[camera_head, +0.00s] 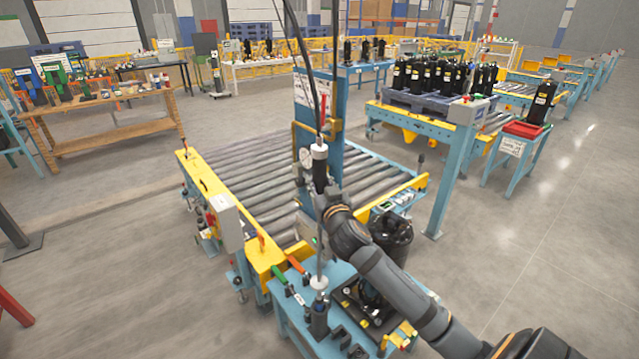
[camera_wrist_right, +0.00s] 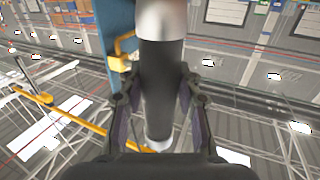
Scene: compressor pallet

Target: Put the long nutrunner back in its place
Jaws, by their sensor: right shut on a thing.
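The long nutrunner (camera_head: 320,174) stands about upright in the head view, with a black body, a pale upper part and a thin shaft running down. My right gripper (camera_head: 329,200) is shut on its body. In the right wrist view the dark cylinder of the nutrunner (camera_wrist_right: 160,80) lies between the two fingers of my right gripper (camera_wrist_right: 160,100). The shaft's lower end, with a pale collar (camera_head: 318,283), is over a black upright piece (camera_head: 319,320) on the blue tool stand (camera_head: 290,318). I cannot tell whether they touch. My left gripper is out of view.
A roller conveyor (camera_head: 240,165) with yellow ends lies behind the stand. A blue column (camera_head: 318,100) rises close behind the nutrunner, and dark cables (camera_head: 305,50) hang above it.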

